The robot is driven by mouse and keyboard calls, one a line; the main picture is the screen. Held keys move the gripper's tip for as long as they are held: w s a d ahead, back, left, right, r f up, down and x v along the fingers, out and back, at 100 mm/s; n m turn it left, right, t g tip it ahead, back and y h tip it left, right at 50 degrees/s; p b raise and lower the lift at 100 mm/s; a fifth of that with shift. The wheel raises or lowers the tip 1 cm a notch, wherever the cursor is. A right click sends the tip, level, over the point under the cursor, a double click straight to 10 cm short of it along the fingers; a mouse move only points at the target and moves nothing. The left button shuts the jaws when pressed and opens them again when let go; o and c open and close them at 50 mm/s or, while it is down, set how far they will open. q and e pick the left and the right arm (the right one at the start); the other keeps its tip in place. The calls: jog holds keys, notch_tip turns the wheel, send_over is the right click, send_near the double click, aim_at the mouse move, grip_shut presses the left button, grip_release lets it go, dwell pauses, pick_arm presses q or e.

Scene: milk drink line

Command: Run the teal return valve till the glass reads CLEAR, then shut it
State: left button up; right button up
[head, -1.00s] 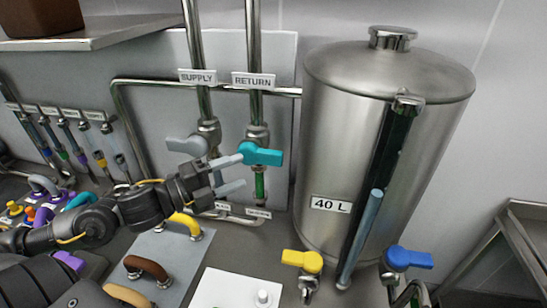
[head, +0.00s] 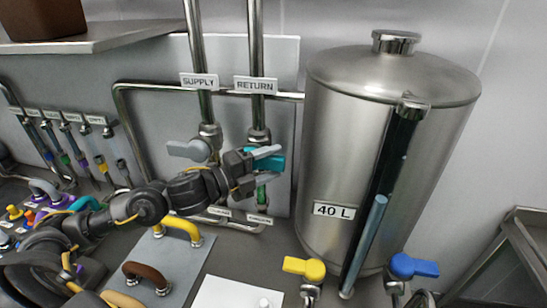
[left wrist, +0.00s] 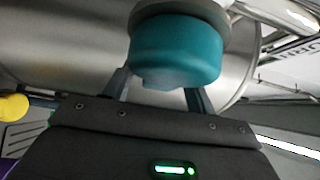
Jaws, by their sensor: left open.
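The teal return valve handle (head: 279,164) is on the pipe under the RETURN sign (head: 255,86), partly hidden by my left gripper (head: 266,156). The gripper is open, with its fingers at the handle. In the left wrist view the teal handle (left wrist: 175,50) fills the top middle, and the open fingers of the left gripper (left wrist: 160,88) reach up on either side of its lower part. Whether they touch it I cannot tell. A green section of the return pipe (head: 262,194) shows below the valve. The small label under it (head: 260,219) is too small to read. My right gripper is out of view.
A grey valve handle (head: 188,150) on the SUPPLY pipe is close left of the gripper. The steel 40 L tank (head: 330,150) stands to the right, with yellow (head: 304,268) and blue (head: 414,265) valves at its front. Yellow (head: 180,226) and brown (head: 147,272) handles stand below my arm.

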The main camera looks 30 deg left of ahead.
pick_arm(q)
jog(key=shift+w+d, duration=0.3)
jog(key=shift+w, duration=0.15)
grip_shut()
